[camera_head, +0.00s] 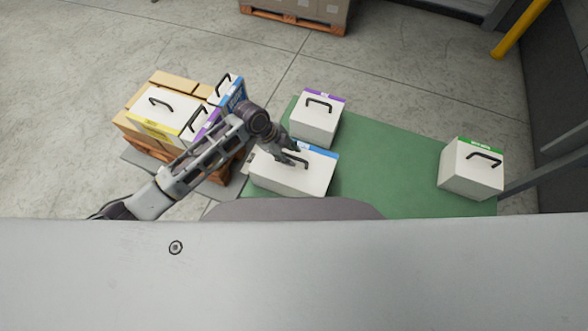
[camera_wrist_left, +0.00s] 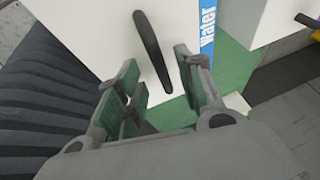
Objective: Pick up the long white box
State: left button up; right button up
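The long white box (camera_head: 283,178) sits on the near left part of the green surface, with a blue strip along its far right edge and a black handle on top. My left gripper (camera_head: 288,156) is just over its top, at the handle. In the left wrist view the box (camera_wrist_left: 90,25) shows its black handle (camera_wrist_left: 150,45) and a blue "water" label. The open fingers (camera_wrist_left: 160,75) are on either side of the handle's lower end, with nothing gripped. Whether they touch the handle I cannot tell. My right gripper is out of view.
A purple-striped white box (camera_head: 315,122) stands just behind the long box. A green-striped white box (camera_head: 472,170) stands at the right. A wooden pallet (camera_head: 160,150) stacked with boxes is at the left. The green surface (camera_head: 390,160) is clear between the boxes.

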aim_at(294, 157)
pick_arm(q)
jog(key=shift+x, duration=1.65)
grip_shut()
jog(key=shift+w+d+r, duration=0.15)
